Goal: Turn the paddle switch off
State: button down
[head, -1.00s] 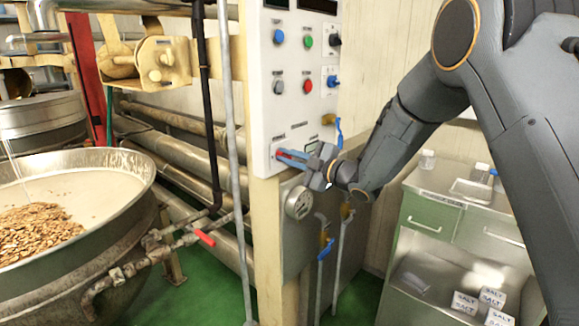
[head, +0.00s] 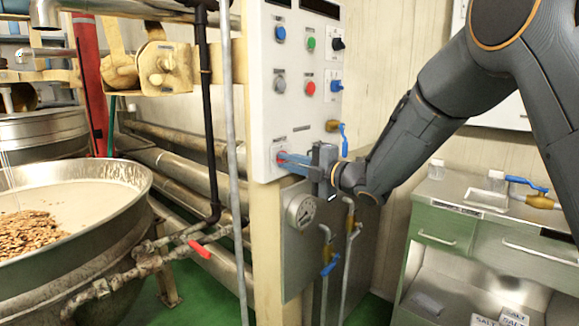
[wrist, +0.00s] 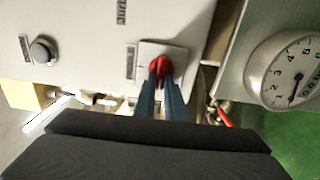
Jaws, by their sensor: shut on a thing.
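The paddle switch (head: 280,156) is a small red lever on a pale square plate, low on the white control panel (head: 262,110). It also shows in the wrist view as a red paddle (wrist: 159,65) on its plate. My gripper (head: 285,158) reaches in from the right with its blue fingers pointing at the panel. In the wrist view the fingertips (wrist: 159,82) are shut on the red paddle. The fingers hide part of the paddle, and I cannot tell its exact tilt.
A pressure gauge (head: 301,210) sits just below my gripper. A blue-handled valve (head: 343,138) is close beside it. Push buttons and knobs are higher on the panel. A grey vertical pipe (head: 232,150) stands left of the panel, and a green cabinet (head: 445,232) stands at right.

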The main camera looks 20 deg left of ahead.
jog(key=shift+s+f, duration=0.1)
jog(key=shift+f, duration=0.05)
jog(key=c, duration=1.8)
grip_release()
jog(key=shift+b+v, duration=0.35)
jog(key=shift+v, duration=3.5)
